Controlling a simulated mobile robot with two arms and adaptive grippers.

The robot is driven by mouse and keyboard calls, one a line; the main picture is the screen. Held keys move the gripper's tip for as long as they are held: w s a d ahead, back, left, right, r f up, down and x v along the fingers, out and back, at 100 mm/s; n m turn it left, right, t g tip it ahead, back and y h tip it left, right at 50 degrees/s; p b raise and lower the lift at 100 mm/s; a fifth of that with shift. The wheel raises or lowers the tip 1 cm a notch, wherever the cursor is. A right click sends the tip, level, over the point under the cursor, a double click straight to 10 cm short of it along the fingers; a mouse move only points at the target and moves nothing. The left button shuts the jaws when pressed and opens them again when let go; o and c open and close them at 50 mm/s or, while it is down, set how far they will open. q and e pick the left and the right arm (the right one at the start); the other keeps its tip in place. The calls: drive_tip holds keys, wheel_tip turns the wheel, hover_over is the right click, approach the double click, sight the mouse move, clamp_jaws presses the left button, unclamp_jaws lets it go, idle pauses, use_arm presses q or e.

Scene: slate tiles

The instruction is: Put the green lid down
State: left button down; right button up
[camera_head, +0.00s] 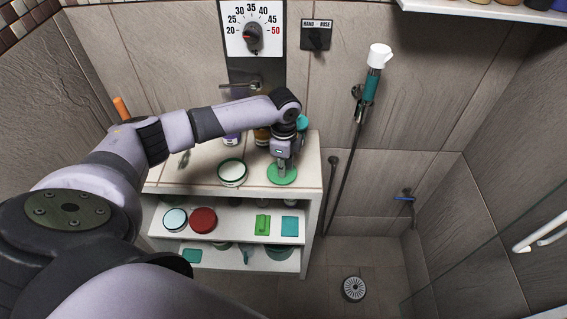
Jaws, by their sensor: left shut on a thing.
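The green lid (282,180) is a flat round disc at the front right of the white shelf unit's tiled top. My left gripper (282,167) points down over it and is shut on it. I cannot tell whether the lid touches the top or hangs just above it. An open round jar (232,182) with a green rim and pale inside stands to the left of the lid, apart from it. My right gripper is not in view.
Bottles, one amber (262,137), stand behind my left wrist. The shelf (240,240) below holds a red round tin (203,220), a pale blue round one (175,220) and green and teal items. A hand shower (371,85) hangs right.

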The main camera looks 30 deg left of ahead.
use_arm(q)
drive_tip(key=shift+f, duration=0.15)
drive_tip(key=c, duration=1.9)
unclamp_jaws()
drive_tip(key=shift+c, duration=0.2)
drive_tip(key=o, duration=0.4)
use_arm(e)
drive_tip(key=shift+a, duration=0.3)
use_arm(q)
wheel_tip(320, 180, up, 12)
drive_tip(key=b, duration=0.2)
drive_tip(key=shift+r, duration=0.2)
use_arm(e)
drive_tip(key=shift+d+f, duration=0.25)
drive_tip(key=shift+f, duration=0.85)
